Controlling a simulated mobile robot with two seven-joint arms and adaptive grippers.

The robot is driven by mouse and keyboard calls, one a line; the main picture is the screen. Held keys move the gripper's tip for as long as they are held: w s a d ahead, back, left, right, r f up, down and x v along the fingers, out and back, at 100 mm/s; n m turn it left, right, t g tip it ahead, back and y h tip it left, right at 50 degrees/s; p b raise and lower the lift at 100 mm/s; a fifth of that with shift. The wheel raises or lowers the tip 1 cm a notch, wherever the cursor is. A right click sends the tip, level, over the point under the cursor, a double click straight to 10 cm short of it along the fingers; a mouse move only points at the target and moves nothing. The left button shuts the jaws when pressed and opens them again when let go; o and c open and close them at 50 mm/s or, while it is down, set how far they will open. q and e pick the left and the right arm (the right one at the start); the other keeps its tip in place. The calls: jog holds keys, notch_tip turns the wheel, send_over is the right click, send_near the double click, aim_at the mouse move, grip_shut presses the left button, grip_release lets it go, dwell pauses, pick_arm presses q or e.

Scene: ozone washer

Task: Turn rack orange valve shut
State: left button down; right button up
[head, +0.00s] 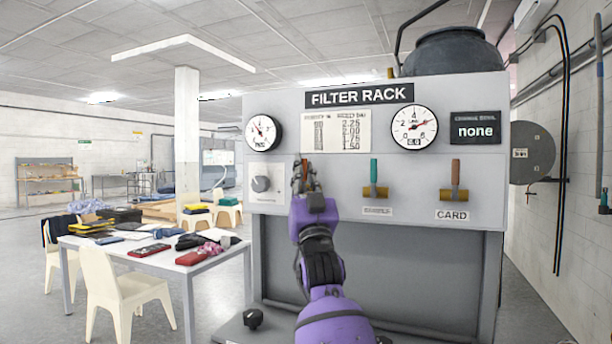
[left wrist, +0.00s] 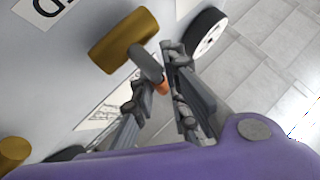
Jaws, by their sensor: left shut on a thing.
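My left gripper (head: 306,178) reaches up to the rack front, just right of the grey knob, and hides most of the valve there. In the left wrist view, its fingers (left wrist: 157,88) are shut around the orange end of a grey lever, the orange valve handle (left wrist: 162,86). The lever comes out of a brass valve body (left wrist: 124,40). How far the lever is turned is hard to tell. My right gripper is not in view.
The filter rack (head: 430,140) carries a left gauge (head: 263,132), a right gauge (head: 414,128) and a grey knob (head: 261,184). A cluttered table (head: 150,262) and a cream chair (head: 120,285) stand at left. Open floor lies between table and rack.

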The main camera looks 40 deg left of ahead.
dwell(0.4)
pick_arm(q)
jog(key=c, duration=1.7)
grip_release()
jog(key=shift+a, duration=0.1)
jog(key=shift+c, duration=0.2)
jog(key=shift+g, duration=0.3)
jog(key=v, duration=1.2)
jog(key=shift+w+f, duration=0.1)
jog(key=shift+f, duration=0.1)
